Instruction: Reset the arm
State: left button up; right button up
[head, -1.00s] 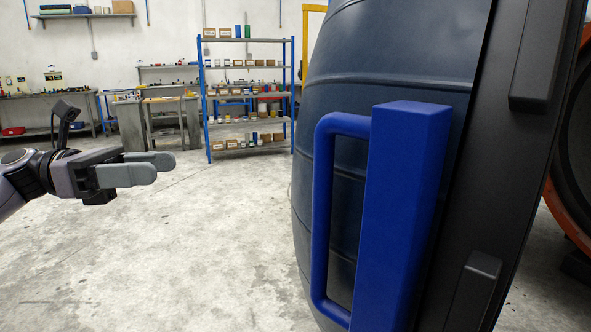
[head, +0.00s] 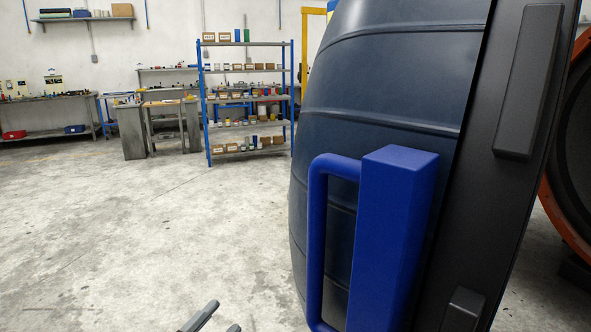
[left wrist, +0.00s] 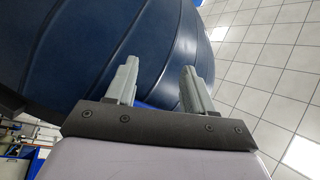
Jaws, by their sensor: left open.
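My left gripper (head: 215,318) shows only by its fingertips at the bottom edge of the head view, left of the blue handle (head: 392,240). In the left wrist view the left gripper (left wrist: 158,82) has its two grey fingers spread apart with nothing held between them. The large dark blue ribbed door (head: 395,75) of the press, with the handle on it, fills the right half of the head view. The fingers are apart from the handle in the head view. My right gripper is not in view.
An orange-red ring edge (head: 566,222) shows at the far right behind the dark door rim (head: 490,190). A blue-posted shelf (head: 248,100) and workbenches (head: 45,115) stand at the back. The concrete floor (head: 150,220) at left is clear.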

pick_arm(q)
jog(key=s+a+f+n+g+y+p, duration=0.1)
jog(key=s+a+f+n+g+y, duration=0.2)
jog(key=s+f+n+y, duration=0.2)
jog(key=s+a+f+n+g+y+p, duration=0.1)
jog(key=s+a+f+n+g+y, duration=0.2)
jog(key=s+f+n, duration=0.8)
jog(key=s+f+y, duration=0.1)
jog(key=s+f, duration=0.2)
jog(key=s, duration=0.1)
jog(key=shift+a+f+y+p, duration=0.15)
jog(key=shift+a+y+p, duration=0.15)
jog(key=shift+a+y, duration=0.1)
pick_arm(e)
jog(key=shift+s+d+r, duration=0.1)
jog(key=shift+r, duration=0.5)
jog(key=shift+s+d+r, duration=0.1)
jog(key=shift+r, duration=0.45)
pick_arm(q)
jog(key=shift+g, duration=0.3)
jog(key=shift+c, duration=1)
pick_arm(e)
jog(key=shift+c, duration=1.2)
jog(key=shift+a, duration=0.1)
pick_arm(q)
jog(key=shift+w+a, duration=0.1)
jog(key=shift+a, duration=0.05)
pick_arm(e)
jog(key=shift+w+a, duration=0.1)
